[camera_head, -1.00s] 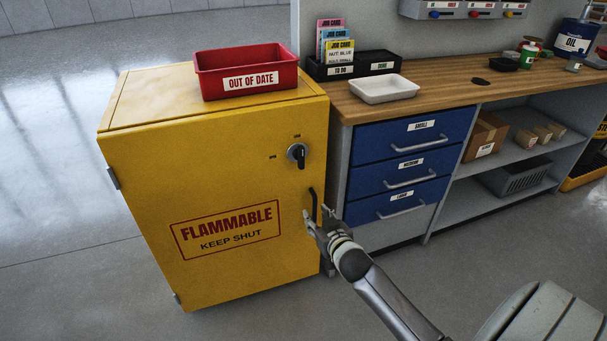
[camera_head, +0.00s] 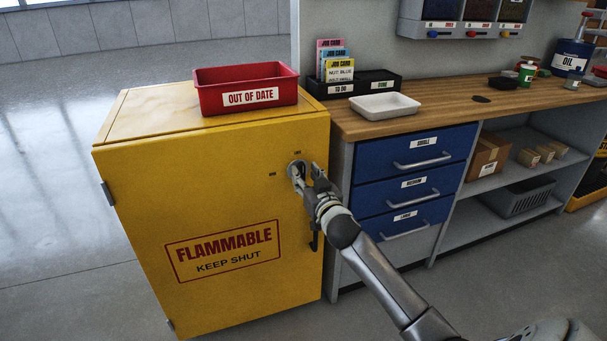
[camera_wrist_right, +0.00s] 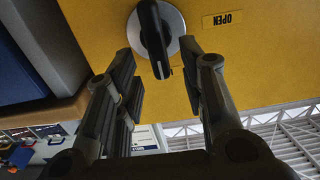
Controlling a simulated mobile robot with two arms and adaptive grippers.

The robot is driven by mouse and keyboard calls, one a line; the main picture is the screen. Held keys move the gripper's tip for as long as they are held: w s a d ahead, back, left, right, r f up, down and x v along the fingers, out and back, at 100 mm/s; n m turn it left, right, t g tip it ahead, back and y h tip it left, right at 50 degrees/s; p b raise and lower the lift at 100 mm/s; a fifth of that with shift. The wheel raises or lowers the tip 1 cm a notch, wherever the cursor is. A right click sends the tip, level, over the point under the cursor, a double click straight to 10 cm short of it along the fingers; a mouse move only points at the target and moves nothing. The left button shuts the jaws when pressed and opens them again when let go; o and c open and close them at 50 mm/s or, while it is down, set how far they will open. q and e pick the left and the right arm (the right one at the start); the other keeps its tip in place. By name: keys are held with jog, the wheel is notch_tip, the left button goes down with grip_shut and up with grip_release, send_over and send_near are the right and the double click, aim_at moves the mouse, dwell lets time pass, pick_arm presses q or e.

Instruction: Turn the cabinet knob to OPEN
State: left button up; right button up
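The yellow cabinet (camera_head: 225,200) stands at the left with its door shut, marked FLAMMABLE KEEP SHUT. Its knob (camera_head: 296,170) is at the upper right of the door, mostly hidden behind my right gripper (camera_head: 307,174). In the right wrist view the knob (camera_wrist_right: 155,38) is a black bar handle on a round grey plate. An OPEN label (camera_wrist_right: 222,19) shows upside down beside it. My right gripper (camera_wrist_right: 160,72) is open, its fingers on either side of the knob's lower end, with nothing gripped. The black door handle (camera_head: 314,238) is below, partly behind my wrist. My left gripper is not in view.
A red OUT OF DATE bin (camera_head: 247,90) sits on the cabinet top. To the right is a workbench (camera_head: 450,104) with a white tray (camera_head: 385,106), blue drawers (camera_head: 413,166) and open shelves. The floor in front is clear.

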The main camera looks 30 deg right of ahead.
jog(key=shift+x, duration=1.25)
grip_shut()
